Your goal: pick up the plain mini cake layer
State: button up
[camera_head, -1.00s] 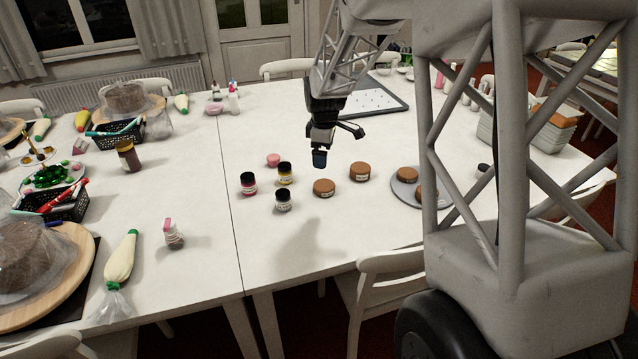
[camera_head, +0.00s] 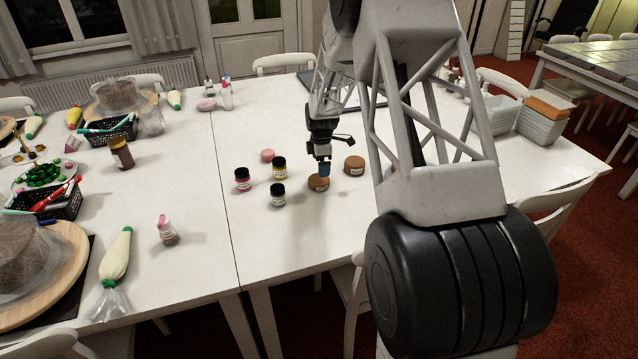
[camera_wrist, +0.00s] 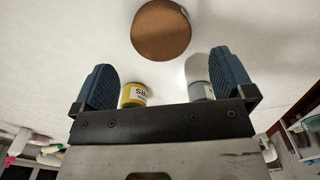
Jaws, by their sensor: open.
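Two round brown mini cake layers stand on the white table in the head view: a nearer one (camera_head: 318,184) and one to its right (camera_head: 354,165). I cannot tell which is the plain one. My gripper (camera_head: 323,165) is just above the nearer layer, pointing down, and partly covers it. In the wrist view, a brown layer (camera_wrist: 160,30) lies beyond the fingertips, near the middle of the gap. My gripper (camera_wrist: 162,80) is open there, its two blue ridged fingers wide apart with nothing between them gripped.
Dark-lidded jars stand close to the left of the gripper: red (camera_head: 242,180), yellow (camera_head: 279,168) and black (camera_head: 278,195). A pink round item (camera_head: 267,156) is behind them. My arm hides the table's right part.

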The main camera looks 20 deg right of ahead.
aim_at(321, 179)
jog(key=shift+f, duration=0.15)
jog(key=shift+f, duration=1.15)
jog(key=shift+f, duration=0.15)
jog(key=shift+f, duration=2.45)
jog(key=shift+c, duration=0.3)
jog(key=c, duration=0.7)
jog(key=shift+r, duration=0.1)
